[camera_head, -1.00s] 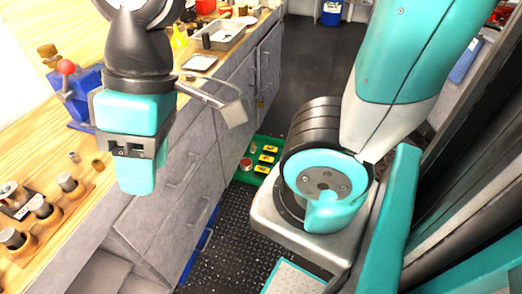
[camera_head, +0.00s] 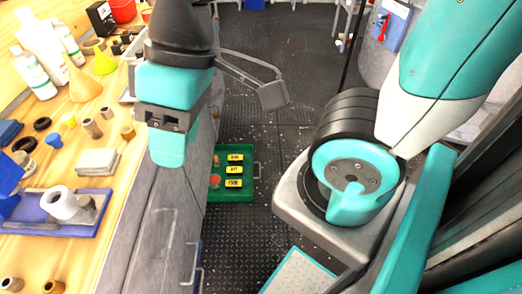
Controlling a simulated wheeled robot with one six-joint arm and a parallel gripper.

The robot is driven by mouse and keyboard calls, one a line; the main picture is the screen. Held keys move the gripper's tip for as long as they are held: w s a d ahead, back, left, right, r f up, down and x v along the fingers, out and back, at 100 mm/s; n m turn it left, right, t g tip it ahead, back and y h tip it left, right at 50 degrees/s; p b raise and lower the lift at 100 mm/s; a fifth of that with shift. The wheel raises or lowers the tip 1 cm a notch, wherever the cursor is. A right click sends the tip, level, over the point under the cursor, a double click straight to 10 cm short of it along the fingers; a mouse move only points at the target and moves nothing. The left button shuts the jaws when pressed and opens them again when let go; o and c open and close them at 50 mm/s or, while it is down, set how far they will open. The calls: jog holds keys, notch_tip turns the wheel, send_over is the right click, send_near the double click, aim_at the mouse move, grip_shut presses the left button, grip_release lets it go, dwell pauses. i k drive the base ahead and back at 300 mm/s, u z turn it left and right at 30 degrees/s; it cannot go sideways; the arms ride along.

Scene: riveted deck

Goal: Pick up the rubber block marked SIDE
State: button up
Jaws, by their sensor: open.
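A green tray (camera_head: 232,195) lies on the dark deck, beside the cabinet under the bench. Three dark blocks with yellow labels stand in a column in it: the far block (camera_head: 235,158), the middle block (camera_head: 234,170) and the near block (camera_head: 233,183). Their lettering is too small to read surely, so I cannot tell which is marked SIDE. My gripper (camera_head: 168,150) hangs in the upper left of the view, left of the tray in the picture and apart from the blocks. It is open, with nothing seen in it.
Small reddish items (camera_head: 215,181) lie at the tray's left side. The wooden bench (camera_head: 95,235) on the left carries bottles, funnels and a blue tray (camera_head: 45,228). Cabinet handles (camera_head: 197,268) stick out near the tray. Open deck (camera_head: 290,130) lies beyond it.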

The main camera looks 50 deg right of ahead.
aim_at(234, 158)
jog(key=z, duration=0.7)
jog(key=i, duration=1.05)
jog(key=z, duration=0.35)
